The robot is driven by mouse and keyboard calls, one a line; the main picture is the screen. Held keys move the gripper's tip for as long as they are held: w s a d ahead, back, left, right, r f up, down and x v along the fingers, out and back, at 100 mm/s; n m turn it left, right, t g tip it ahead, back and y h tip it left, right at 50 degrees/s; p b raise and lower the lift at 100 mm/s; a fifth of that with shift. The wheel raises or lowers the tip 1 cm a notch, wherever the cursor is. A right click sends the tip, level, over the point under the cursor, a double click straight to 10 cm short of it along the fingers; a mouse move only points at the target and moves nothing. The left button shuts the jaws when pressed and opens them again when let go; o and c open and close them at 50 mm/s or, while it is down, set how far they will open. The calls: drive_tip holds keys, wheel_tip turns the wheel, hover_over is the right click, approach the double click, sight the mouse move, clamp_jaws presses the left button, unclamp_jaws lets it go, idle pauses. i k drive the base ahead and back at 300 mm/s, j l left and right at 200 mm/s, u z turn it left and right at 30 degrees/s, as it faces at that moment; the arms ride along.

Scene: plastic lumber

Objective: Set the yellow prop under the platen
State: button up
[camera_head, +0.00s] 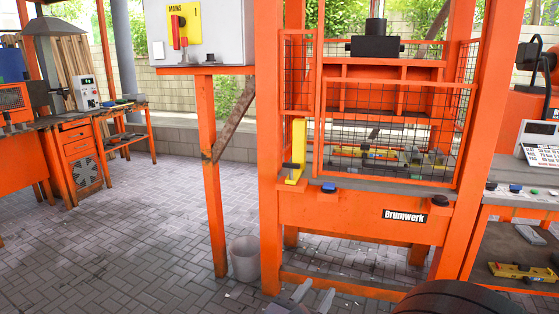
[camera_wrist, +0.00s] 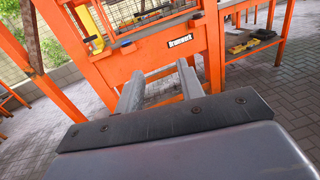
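The yellow prop (camera_head: 299,148) stands upright at the left front post of the orange press, outside the mesh guard. It also shows at the top left of the wrist view (camera_wrist: 87,24). The platen (camera_head: 385,92) is the orange ribbed block behind the mesh, below a dark cylinder, with a gap between it and the press bed. My gripper (camera_head: 312,298) is low in front of the press, below and apart from the prop. In the wrist view my gripper (camera_wrist: 160,85) has its two grey fingers spread, with nothing between them.
The mesh guard (camera_head: 392,135) closes the press front. A grey bucket (camera_head: 244,259) stands left of the press. A side table (camera_head: 520,200) stands right. The paved floor at left is clear.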

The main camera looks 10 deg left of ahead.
sight(298, 166)
drive_tip(key=i+u, duration=0.15)
drive_tip(key=i, duration=0.4)
drive_tip(key=i+u, duration=0.1)
drive_tip(key=i, duration=0.45)
drive_tip(key=i+l+u, duration=0.15)
drive_tip(key=i, duration=0.4)
drive_tip(key=i+l+u, duration=0.15)
drive_tip(key=i, duration=0.4)
